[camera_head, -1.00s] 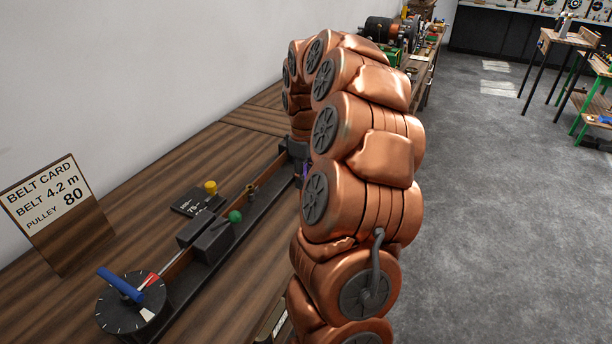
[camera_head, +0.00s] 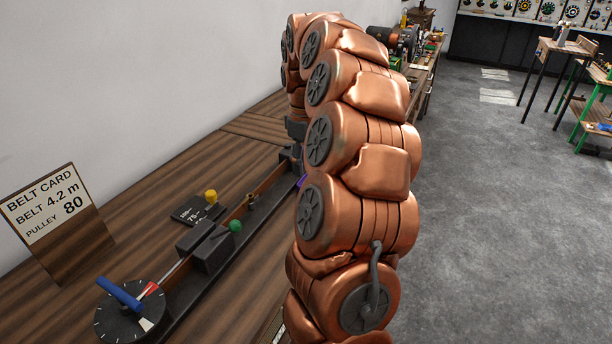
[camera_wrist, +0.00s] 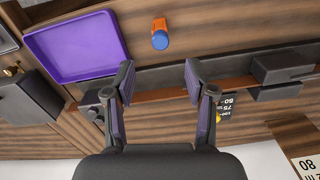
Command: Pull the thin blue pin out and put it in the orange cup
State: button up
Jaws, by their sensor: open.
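My gripper (camera_wrist: 160,82) is open and empty in the wrist view, its two purple-padded fingers spread over the dark rail (camera_wrist: 240,70). A small orange cylindrical piece with a blue round end (camera_wrist: 160,33) stands on the wood beyond the fingertips, apart from them. I cannot tell whether it is the cup. I cannot make out a thin blue pin for certain. In the head view my copper arm hides most of the gripper. A thick blue bar (camera_head: 119,293) lies across the round dial (camera_head: 130,322) at the lower left.
A purple tray (camera_wrist: 78,48) lies left of the orange piece. A belt card (camera_head: 45,207) stands at the left. Bare wood lies between.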

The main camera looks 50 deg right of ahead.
jog(key=shift+w+r, duration=0.1)
jog(key=shift+r, duration=2.3)
jog(key=s+a+f+n, duration=0.1)
jog(key=s+a, duration=0.2)
jog(key=a, duration=0.8)
jog(key=s+a+f, duration=0.1)
jog(key=s+a, duration=0.2)
jog(key=a, duration=0.8)
jog(key=s+a+f+m, duration=0.1)
jog(key=s+a+f, duration=0.2)
jog(key=s, duration=0.3)
jog(key=s+a+f+g, duration=0.1)
jog(key=s+a+f, duration=0.2)
jog(key=s, duration=0.3)
jog(key=s+a+f+m, duration=0.1)
jog(key=s+a+f, duration=0.2)
jog(key=s, duration=0.3)
jog(key=shift+a+f+m, duration=0.15)
jog(key=shift+a+m, duration=0.15)
jog(key=shift+a, duration=0.45)
jog(key=shift+c, duration=0.3)
